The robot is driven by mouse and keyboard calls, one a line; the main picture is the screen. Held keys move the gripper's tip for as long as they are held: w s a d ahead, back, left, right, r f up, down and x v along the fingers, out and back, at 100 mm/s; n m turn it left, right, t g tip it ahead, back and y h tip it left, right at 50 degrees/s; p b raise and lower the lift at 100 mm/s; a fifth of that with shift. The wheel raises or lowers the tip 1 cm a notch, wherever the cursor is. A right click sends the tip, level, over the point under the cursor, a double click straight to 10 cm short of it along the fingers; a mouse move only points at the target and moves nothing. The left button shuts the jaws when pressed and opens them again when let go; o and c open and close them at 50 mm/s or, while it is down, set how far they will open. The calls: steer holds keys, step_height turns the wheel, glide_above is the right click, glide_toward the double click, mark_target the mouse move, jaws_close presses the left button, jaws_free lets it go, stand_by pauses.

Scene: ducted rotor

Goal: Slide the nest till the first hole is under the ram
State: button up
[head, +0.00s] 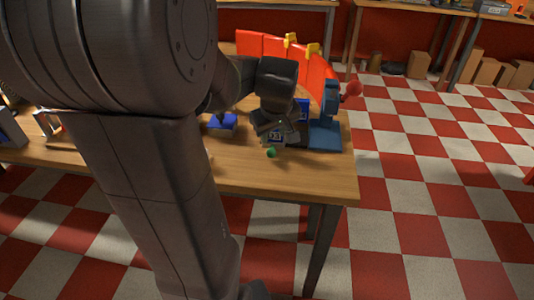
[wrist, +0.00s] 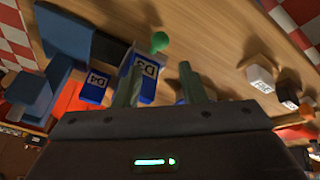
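A blue press (head: 325,132) stands at the right end of the wooden table, with a red ball knob (head: 353,88) on its right side. It shows at the upper left of the wrist view (wrist: 66,38). My gripper (head: 277,132) is just left of the press, low over the table. In the wrist view its fingers (wrist: 160,62) stand apart. A green knob (wrist: 159,41) lies beyond the gap between the fingertips, apart from them; it also shows in the head view (head: 271,153). A blue block labelled D3 (wrist: 148,75) is partly behind one finger. The nest's holes and ram are not clearly visible.
A blue block labelled D4 (wrist: 97,84) sits beside D3. A blue tray (head: 222,122) lies left of my gripper. A red panel (head: 270,45) with yellow clips stands behind. The table's front edge (head: 290,190) is clear; my arm hides much of the left.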

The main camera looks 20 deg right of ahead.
mark_target(272, 151)
steer(key=x, duration=1.1)
steer(key=shift+f, duration=0.1)
jaws_close()
steer(key=shift+b, duration=0.3)
